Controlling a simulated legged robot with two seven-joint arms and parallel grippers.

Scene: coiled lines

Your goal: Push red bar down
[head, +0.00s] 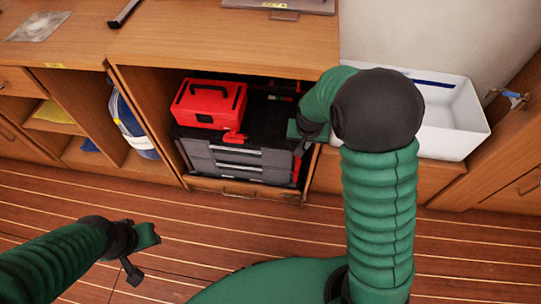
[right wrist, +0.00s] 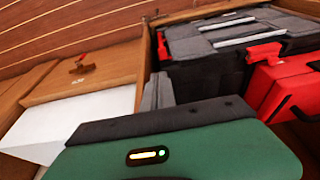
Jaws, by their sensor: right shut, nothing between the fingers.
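A grey and black toolbox (head: 240,160) stands in the open cabinet bay, with a red case (head: 208,103) on top. A short red piece (head: 235,137) shows at the toolbox's front top edge, and small red parts (head: 284,97) show further back. I cannot tell which is the red bar. In the right wrist view a red piece (right wrist: 262,54) sits by the grey toolbox (right wrist: 225,32), near the red case (right wrist: 290,92). My right gripper (head: 294,130) is shut and empty, at the toolbox's right side. My left gripper (head: 140,252) is over the floor, its finger gap unclear.
A white bin (head: 455,125) stands to the right of the bay on a wooden cabinet. A wooden counter (head: 220,40) overhangs the bay. A blue and white container (head: 133,128) is in the left bay. The plank floor (head: 190,270) in front is clear.

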